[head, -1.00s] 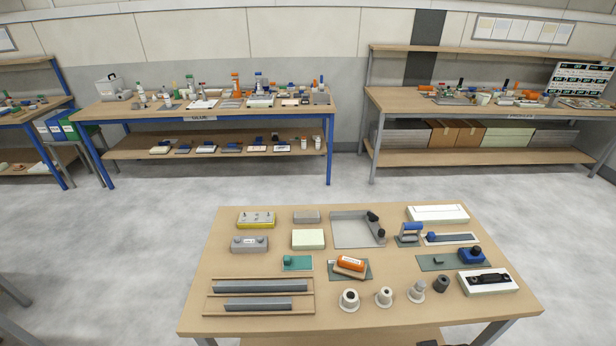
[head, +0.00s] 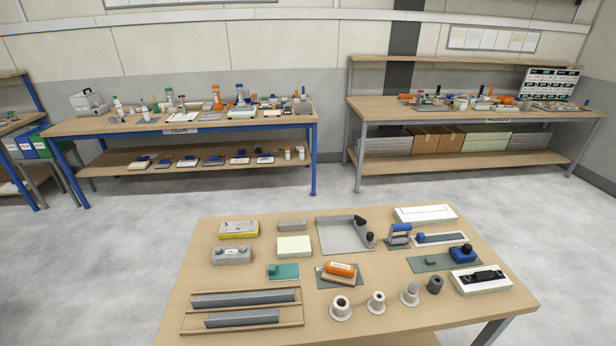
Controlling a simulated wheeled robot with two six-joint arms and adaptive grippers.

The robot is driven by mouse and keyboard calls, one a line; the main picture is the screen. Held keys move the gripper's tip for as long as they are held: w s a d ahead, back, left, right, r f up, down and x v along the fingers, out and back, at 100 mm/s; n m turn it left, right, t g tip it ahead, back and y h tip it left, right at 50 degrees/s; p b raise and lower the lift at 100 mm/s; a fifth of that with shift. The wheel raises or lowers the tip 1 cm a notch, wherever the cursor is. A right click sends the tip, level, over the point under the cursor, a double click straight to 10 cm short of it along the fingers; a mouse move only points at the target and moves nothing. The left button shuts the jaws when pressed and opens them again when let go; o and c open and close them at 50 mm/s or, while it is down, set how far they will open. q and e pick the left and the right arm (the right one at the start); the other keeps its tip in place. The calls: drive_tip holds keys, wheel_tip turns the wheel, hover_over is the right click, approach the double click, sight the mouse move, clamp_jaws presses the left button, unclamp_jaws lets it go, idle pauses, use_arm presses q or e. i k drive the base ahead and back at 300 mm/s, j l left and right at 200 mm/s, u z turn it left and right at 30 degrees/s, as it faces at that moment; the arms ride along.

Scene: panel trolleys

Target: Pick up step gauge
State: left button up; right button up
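I cannot tell for certain which object is the step gauge. On the near wooden table, two long grey bars lie in shallow wooden trays at the front left: the rear bar (head: 243,299) and the front bar (head: 242,319). A white block with a black long piece on it (head: 481,280) lies at the right edge. A blue-handled tool (head: 399,236) stands on a grey base near the back right. A flat strip with a blue knob (head: 440,239) lies beside it. Neither of my grippers is in view.
The near table (head: 300,340) also holds a grey angled tray (head: 340,238), an orange-topped block (head: 341,269), a pale green block (head: 294,246) and several round collars. A blue-framed bench (head: 335,130) and a grey-framed bench (head: 357,150) stand behind, with clear floor between.

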sight(461, 255)
drive_tip(key=z, duration=1.35)
